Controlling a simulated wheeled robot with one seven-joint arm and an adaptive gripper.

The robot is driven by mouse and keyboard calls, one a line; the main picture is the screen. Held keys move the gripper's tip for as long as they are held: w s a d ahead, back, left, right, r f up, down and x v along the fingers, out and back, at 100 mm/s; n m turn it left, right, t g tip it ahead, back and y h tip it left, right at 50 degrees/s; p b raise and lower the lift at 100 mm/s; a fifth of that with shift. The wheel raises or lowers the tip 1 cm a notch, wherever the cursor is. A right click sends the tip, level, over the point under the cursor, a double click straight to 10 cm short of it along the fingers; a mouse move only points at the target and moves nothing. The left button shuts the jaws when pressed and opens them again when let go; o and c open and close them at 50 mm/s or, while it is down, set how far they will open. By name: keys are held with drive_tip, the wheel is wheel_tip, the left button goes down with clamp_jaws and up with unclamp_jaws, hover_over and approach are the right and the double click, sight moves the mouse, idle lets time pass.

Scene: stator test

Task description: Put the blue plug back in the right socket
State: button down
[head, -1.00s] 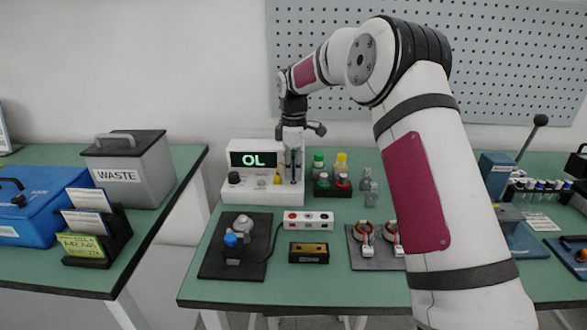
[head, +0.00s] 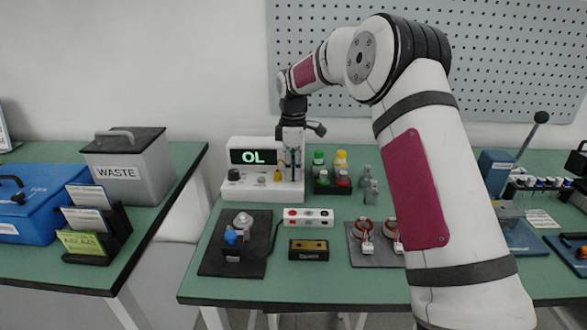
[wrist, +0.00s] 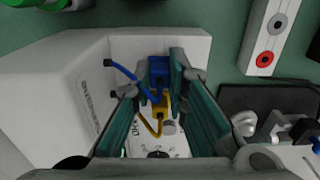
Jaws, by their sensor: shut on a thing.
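A white meter (head: 232,186) stands at the back left of the green bench, its display (head: 253,157) reading OL. A yellow plug (head: 277,176) sits upright on its front ledge; it also shows in the wrist view (wrist: 159,104). My gripper (head: 293,178) points down over the right end of the meter. In the wrist view its fingers (wrist: 159,72) are shut on the blue plug (wrist: 159,68), with a blue lead curving left. The blue plug is over the meter's ledge beside the yellow plug. The right socket is hidden below it, so I cannot tell whether the plug is seated.
A bottle rack (head: 331,186) stands close right of the meter. In front are a dark fixture plate (head: 213,265), a white terminal block (head: 308,217) and a small black box (head: 308,250). Stators on a grey plate (head: 373,257) lie further right.

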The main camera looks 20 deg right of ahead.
drive_tip(key=shift+f, duration=0.2)
drive_tip(key=c, duration=1.5)
unclamp_jaws()
drive_tip(key=shift+r, duration=0.1)
wheel_tip(320, 180, up, 12)
drive_tip(key=shift+f, duration=0.1)
